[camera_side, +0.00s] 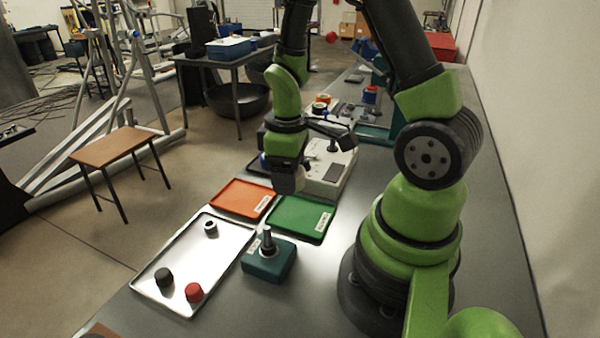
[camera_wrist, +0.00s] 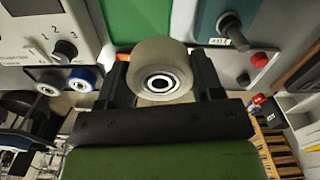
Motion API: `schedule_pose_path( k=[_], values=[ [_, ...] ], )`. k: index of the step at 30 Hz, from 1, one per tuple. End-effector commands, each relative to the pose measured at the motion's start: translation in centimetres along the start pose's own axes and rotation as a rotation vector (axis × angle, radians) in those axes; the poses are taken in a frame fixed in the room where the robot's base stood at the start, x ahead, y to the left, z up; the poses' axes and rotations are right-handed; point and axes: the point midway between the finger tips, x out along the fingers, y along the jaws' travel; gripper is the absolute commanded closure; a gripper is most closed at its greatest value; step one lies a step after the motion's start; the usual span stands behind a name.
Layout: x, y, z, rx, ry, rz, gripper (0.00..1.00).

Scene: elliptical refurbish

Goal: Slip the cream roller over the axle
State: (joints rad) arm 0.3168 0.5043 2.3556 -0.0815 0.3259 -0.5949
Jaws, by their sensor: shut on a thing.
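The cream roller (camera_wrist: 163,62) is held between the two fingers of my gripper (camera_wrist: 160,85), with its bore facing the wrist camera. In the side view the roller (camera_side: 288,181) hangs below my gripper (camera_side: 287,170), in the air near the far side of the green tray. The axle (camera_side: 267,238) stands upright and bare on a teal block (camera_side: 269,264). The block sits nearer the side camera than the roller, slightly to its left, and the two are well apart. A teal surface with a label (camera_wrist: 223,41) shows at the upper right in the wrist view.
A silver tray (camera_side: 205,251) left of the block holds a dark roller (camera_side: 164,277), a red roller (camera_side: 194,292) and a small white-and-black ring (camera_side: 210,228). An orange tray (camera_side: 240,198) and a green tray (camera_side: 300,217) lie behind the block. A white instrument box (camera_side: 330,178) stands beyond.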

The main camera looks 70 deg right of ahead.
Motion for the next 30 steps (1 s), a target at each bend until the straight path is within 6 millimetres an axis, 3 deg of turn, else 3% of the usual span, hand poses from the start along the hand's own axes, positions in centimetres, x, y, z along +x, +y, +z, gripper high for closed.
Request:
schedule_pose_path(
  k=[6,12,17,30],
  values=[
    [-0.7,-5.9,-1.4,-0.188,0.002,0.0,0.66],
    [-1.0,-8.9,-1.5,-0.279,0.001,0.0,0.66],
    [-0.6,-9.5,-1.4,-0.296,-0.001,-0.001,0.66],
    [3.7,-9.4,-1.4,-0.293,-0.003,-0.001,0.66]
  ],
)
